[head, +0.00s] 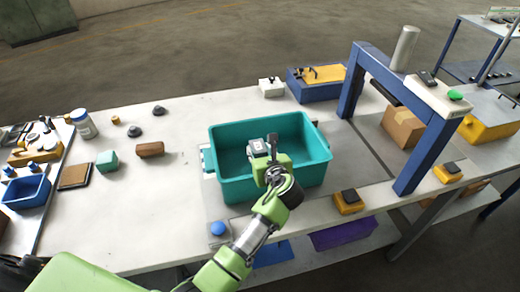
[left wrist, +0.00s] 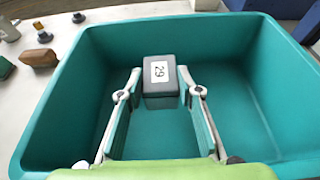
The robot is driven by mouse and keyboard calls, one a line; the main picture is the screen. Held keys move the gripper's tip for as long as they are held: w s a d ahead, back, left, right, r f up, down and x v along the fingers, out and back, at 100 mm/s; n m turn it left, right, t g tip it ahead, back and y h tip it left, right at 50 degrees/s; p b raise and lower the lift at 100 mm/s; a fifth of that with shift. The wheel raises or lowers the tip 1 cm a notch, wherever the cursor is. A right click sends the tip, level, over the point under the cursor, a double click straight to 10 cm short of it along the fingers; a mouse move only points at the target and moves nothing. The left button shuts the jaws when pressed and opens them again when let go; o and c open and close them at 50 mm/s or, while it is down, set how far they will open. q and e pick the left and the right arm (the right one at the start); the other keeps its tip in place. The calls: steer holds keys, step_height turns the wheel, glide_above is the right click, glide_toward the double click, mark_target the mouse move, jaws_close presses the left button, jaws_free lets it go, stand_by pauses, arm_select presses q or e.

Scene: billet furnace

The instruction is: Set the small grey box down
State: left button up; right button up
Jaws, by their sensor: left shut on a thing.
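The small grey box (head: 257,147) has a white label with dark digits on its top. In the left wrist view the box (left wrist: 161,97) is between the fingertips of my left gripper (left wrist: 160,90), which is shut on it. In the head view my left gripper (head: 267,158) holds the box over the inside of the teal bin (head: 227,190). The bin's floor around the box is bare in the left wrist view. Whether the box touches the floor, I cannot tell. My right gripper is not in view.
The bin's walls surround the gripper. A blue gantry frame (head: 420,158) stands to the right, with a cardboard box (head: 402,126) under it. A brown block (head: 150,149) and a green block (head: 107,161) lie left of the bin. The white table (head: 120,220) is clear at front left.

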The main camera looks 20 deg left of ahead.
arm_select(q)
steer(key=shift+f, duration=0.2)
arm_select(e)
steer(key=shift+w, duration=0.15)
arm_select(q)
steer(key=o, duration=1.3)
steer(key=shift+c, duration=0.2)
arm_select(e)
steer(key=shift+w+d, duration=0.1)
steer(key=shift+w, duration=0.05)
arm_select(q)
steer(key=shift+r, duration=0.2)
steer(key=p+v, duration=0.6)
steer(key=v, duration=0.1)
steer(key=p+v, duration=0.3)
steer(key=v, duration=0.1)
steer(key=shift+w+r, duration=0.1)
steer(key=shift+r, duration=0.35)
steer(key=shift+s+d+r+p, duration=0.1)
steer(key=shift+s+d+p, duration=0.2)
steer(key=shift+s, duration=0.2)
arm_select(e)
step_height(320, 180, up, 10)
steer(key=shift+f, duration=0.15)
